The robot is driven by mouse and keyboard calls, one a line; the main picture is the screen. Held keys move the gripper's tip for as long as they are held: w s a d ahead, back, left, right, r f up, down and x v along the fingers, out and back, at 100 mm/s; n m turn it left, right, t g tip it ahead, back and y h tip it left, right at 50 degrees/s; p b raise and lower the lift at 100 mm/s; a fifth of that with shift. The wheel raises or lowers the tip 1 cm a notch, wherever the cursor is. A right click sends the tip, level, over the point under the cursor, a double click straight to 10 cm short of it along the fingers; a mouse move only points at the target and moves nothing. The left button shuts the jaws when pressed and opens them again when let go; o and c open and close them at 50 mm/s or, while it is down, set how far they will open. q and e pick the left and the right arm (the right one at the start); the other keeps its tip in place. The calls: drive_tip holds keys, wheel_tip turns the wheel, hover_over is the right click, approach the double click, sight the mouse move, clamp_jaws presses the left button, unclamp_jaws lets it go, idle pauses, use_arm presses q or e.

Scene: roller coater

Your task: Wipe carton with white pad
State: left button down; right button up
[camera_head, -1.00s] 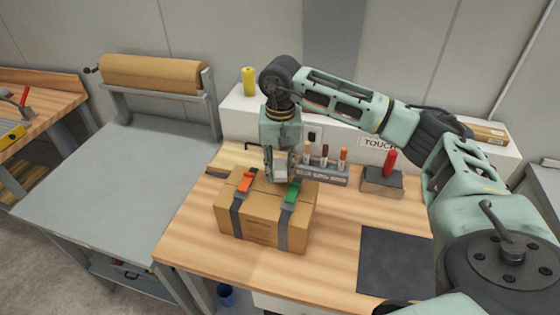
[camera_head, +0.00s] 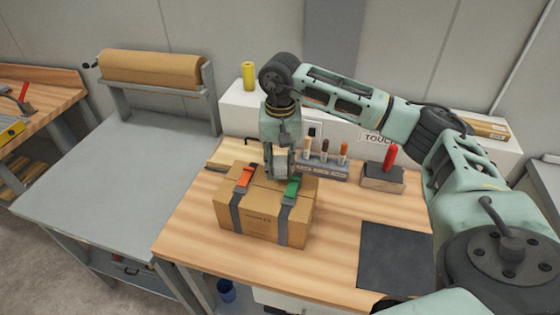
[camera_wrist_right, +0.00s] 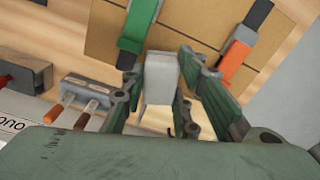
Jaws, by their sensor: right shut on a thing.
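The carton (camera_head: 261,225) is a brown box on the wooden bench, bound by two dark straps, one with an orange buckle (camera_head: 244,177) and one with a green buckle (camera_head: 292,188). My right gripper (camera_head: 278,175) points down at the carton's far top edge, between the straps. In the right wrist view, its fingers are shut on the white pad (camera_wrist_right: 161,78), whose far end overlaps the carton's top (camera_wrist_right: 200,30). I cannot tell whether the pad touches the carton. My left gripper is out of view.
Behind the carton stands a rack (camera_head: 323,166) with several wooden-handled tools. A block with a red handle (camera_head: 383,178) and a dark mat (camera_head: 397,257) lie to the right. A grey table (camera_head: 120,180) with a paper roll (camera_head: 152,69) is at left.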

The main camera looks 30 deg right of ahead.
drive_tip(key=shift+f+b, duration=0.5)
drive_tip(key=shift+f, duration=0.15)
